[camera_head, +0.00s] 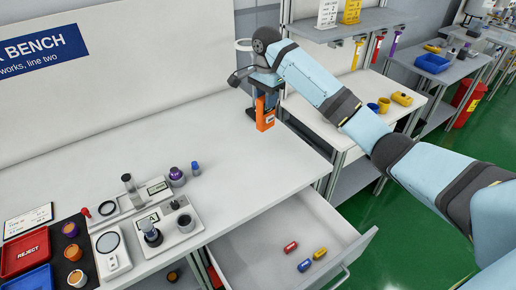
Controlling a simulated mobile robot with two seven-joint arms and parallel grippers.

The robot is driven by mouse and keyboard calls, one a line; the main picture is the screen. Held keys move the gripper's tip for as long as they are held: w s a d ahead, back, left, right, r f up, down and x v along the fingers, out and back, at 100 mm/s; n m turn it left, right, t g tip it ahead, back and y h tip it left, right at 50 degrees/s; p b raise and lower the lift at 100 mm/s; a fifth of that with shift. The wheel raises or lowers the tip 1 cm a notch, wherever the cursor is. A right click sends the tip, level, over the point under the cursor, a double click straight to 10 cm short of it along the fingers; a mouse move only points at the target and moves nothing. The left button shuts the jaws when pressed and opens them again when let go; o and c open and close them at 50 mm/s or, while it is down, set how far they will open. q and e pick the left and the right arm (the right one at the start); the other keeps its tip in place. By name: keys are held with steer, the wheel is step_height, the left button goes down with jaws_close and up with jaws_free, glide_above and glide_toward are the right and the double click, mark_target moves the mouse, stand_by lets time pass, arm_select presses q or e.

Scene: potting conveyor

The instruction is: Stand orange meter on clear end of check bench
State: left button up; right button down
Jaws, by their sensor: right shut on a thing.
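The orange meter (265,113) is held upright in my right gripper (262,93), over the far right end of the white check bench (246,152). The gripper is shut on the meter's upper part and partly hides it. The meter's lower end is close to the bench top; I cannot tell whether it touches. The bench top around it is bare. My left gripper is not in view.
Instruments on grey plates (182,238), a red reject tray (25,253) and a blue tray (30,280) occupy the bench's near left part. An open drawer (262,268) with several small coloured parts juts out below the front edge. Shelving stands behind on the right.

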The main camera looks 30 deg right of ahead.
steer(key=shift+w+d+r+m, duration=0.2)
steer(key=shift+d+r+m, duration=0.2)
steer(key=shift+r+m, duration=0.25)
steer(key=shift+d+f+m, duration=0.1)
steer(key=shift+f+m, duration=0.15)
steer(key=shift+f, duration=0.1)
step_height(320, 180, down, 3)
steer(key=shift+f+b, duration=0.2)
steer(key=shift+b, duration=0.25)
step_height(320, 180, down, 16)
steer(key=p, duration=0.1)
steer(key=shift+w, duration=0.15)
steer(key=shift+d+f, duration=0.1)
steer(key=shift+f, duration=0.05)
steer(key=c, duration=0.8)
jaws_free()
